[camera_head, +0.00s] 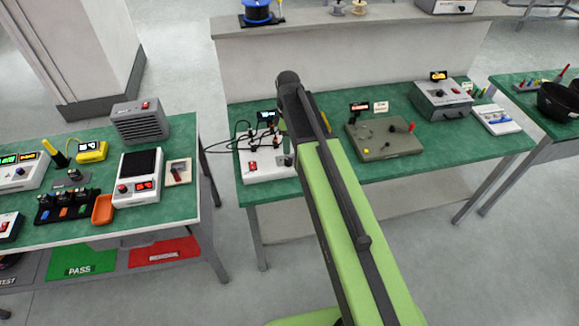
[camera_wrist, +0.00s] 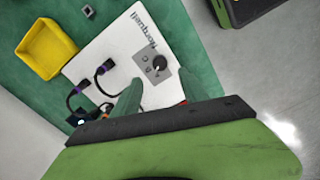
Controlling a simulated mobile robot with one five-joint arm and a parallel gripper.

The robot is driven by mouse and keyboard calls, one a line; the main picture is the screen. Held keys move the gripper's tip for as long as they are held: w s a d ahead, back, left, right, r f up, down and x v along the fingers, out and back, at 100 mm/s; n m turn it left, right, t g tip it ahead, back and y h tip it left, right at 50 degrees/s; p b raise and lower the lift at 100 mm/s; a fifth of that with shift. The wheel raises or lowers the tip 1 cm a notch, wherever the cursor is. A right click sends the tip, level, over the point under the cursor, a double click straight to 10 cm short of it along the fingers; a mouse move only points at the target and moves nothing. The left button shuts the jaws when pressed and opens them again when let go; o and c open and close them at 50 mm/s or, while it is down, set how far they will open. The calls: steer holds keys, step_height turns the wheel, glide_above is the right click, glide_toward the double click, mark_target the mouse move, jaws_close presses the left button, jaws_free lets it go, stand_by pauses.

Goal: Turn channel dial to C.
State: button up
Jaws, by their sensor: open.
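The dial, a round black knob (camera_wrist: 158,63) with a pale mark, sits on a small grey plate on a white unit (camera_wrist: 113,52) in the wrist view. In the head view the white unit (camera_head: 262,174) stands at the left end of the green middle bench, partly hidden by my arm. My fingertips are largely hidden there.
Black cables with purple-banded plugs (camera_wrist: 103,69) enter the unit beside the dial plate. A yellow tray (camera_wrist: 46,48) lies next to it. An olive fixture (camera_head: 385,138) and a grey box (camera_head: 441,99) stand to the right on the bench, with bare green mat between.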

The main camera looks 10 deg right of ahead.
mark_target(289, 160)
step_height(289, 160, down, 9)
steer(key=b, duration=0.7)
steer(key=shift+r, duration=0.15)
steer(key=shift+c, duration=0.4)
jaws_close()
steer(key=shift+d, duration=0.15)
